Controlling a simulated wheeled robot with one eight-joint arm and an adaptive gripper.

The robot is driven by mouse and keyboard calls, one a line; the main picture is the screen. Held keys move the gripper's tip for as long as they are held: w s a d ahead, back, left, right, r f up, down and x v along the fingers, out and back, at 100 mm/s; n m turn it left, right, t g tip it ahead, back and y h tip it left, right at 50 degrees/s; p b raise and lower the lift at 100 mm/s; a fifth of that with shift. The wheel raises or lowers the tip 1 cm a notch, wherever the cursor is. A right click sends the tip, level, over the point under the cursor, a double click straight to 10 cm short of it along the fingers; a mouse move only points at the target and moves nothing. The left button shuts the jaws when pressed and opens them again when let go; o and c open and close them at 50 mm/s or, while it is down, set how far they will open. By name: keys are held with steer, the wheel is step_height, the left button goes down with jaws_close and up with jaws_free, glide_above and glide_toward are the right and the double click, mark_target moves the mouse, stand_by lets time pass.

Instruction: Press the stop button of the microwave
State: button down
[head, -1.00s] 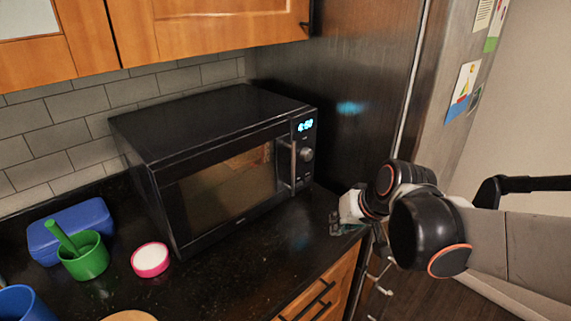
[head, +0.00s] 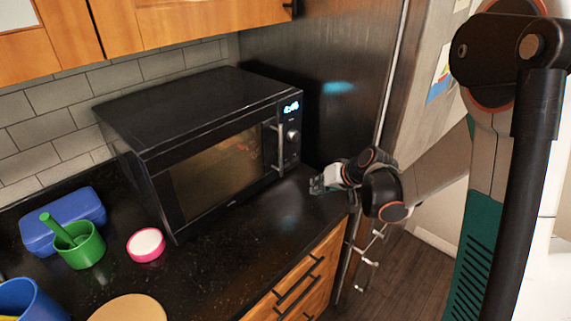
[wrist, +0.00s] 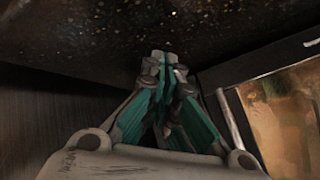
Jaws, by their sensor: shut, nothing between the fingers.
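The black microwave (head: 190,140) stands on the dark counter against the tiled wall. Its door is closed, with a vertical handle (head: 279,147) near the right side. The control panel has a lit blue display (head: 291,107) and a round knob (head: 293,136). Buttons below the knob are too small to tell apart. My gripper (head: 317,186) is shut and empty, over the counter's right end, to the right of and below the panel, apart from the microwave. In the wrist view its fingertips (wrist: 164,62) meet, with the microwave door (wrist: 285,110) and handle (wrist: 231,118) at the right.
A tall dark fridge (head: 330,60) stands right of the microwave. A pink-rimmed round container (head: 146,245), a green cup (head: 82,248), a blue box (head: 60,222) and a round wooden board (head: 128,308) occupy the left counter. The counter (head: 235,235) before the microwave is clear.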

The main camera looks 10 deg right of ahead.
mark_target(286, 165)
steer(key=shift+w+f, duration=0.1)
stand_by(0.3)
steer(key=shift+w+a, duration=0.85)
steer(key=shift+w, duration=0.35)
steer(key=shift+w+a, duration=0.9)
steer(key=shift+w, duration=0.25)
steer(key=shift+w+a, duration=0.85)
steer(key=shift+w, duration=0.45)
steer(key=shift+w+a, duration=0.2)
steer(key=shift+w, duration=0.05)
steer(key=shift+w+a, duration=0.2)
steer(key=shift+w, duration=0.05)
steer(key=shift+s+d, duration=0.4)
steer(key=shift+s, duration=0.2)
steer(key=shift+s+d, duration=0.1)
